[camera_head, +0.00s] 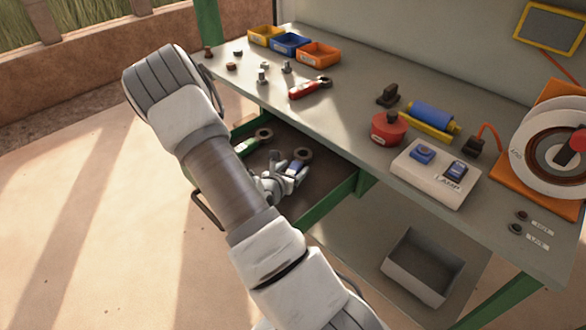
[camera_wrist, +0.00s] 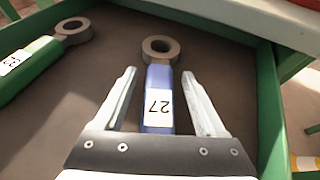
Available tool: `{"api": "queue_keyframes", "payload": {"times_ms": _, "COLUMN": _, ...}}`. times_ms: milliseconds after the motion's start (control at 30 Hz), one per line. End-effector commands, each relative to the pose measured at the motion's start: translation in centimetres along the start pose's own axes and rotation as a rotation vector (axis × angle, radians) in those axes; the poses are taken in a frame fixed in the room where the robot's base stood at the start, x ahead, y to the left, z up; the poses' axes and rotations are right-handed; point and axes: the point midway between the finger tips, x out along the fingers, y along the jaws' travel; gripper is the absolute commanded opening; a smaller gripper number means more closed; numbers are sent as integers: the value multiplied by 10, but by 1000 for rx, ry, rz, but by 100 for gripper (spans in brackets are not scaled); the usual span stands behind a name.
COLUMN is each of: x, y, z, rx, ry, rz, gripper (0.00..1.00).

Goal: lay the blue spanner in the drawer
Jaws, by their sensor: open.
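The blue spanner (camera_wrist: 159,85) lies in the open drawer, between the two fingers of my gripper (camera_wrist: 159,95). Its grey ring end points away from the gripper, and its white label reads 27. The fingers are open, with a gap on each side of the handle. In the head view the blue spanner (camera_head: 294,167) shows partly behind my gripper (camera_head: 284,178), which is down inside the drawer (camera_head: 328,177). The drawer's green side wall also shows in the wrist view (camera_wrist: 268,100).
A green spanner (camera_wrist: 28,65) lies left of the blue one in the drawer. A red spanner (camera_head: 309,88) is on the bench top (camera_head: 345,90) above. The bench edge overhangs the drawer's back. A grey bin (camera_head: 423,266) stands on the lower shelf.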

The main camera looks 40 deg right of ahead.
Motion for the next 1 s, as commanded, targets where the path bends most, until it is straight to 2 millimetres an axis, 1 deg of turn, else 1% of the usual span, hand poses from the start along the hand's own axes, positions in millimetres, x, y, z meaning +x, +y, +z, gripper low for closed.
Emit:
{"api": "queue_keyframes", "payload": {"times_ms": 167, "x": -33, "y": 1, "z": 2, "rx": 0, "ry": 2, "rz": 3, "gripper": 72}}
{"api": "queue_keyframes", "payload": {"times_ms": 300, "x": -65, "y": 1, "z": 2, "rx": 0, "ry": 1, "rz": 4, "gripper": 72}}
{"api": "queue_keyframes", "payload": {"times_ms": 400, "x": -86, "y": 2, "z": 1, "rx": 0, "ry": 2, "rz": 5, "gripper": 72}}
{"api": "queue_keyframes", "payload": {"times_ms": 500, "x": -102, "y": 2, "z": 1, "rx": 0, "ry": 1, "rz": 4, "gripper": 72}}
{"api": "queue_keyframes", "payload": {"times_ms": 600, "x": -113, "y": 1, "z": 0, "rx": 0, "ry": 1, "rz": 1, "gripper": 72}}
{"api": "queue_keyframes", "payload": {"times_ms": 733, "x": -120, "y": 0, "z": 3, "rx": 14, "ry": -1, "rz": -6, "gripper": 72}}
{"api": "queue_keyframes", "payload": {"times_ms": 867, "x": -126, "y": -5, "z": 20, "rx": 102, "ry": -14, "rz": -52, "gripper": 72}}
{"api": "queue_keyframes", "payload": {"times_ms": 1000, "x": -142, "y": -22, "z": 55, "rx": 317, "ry": -28, "rz": -166, "gripper": 72}}
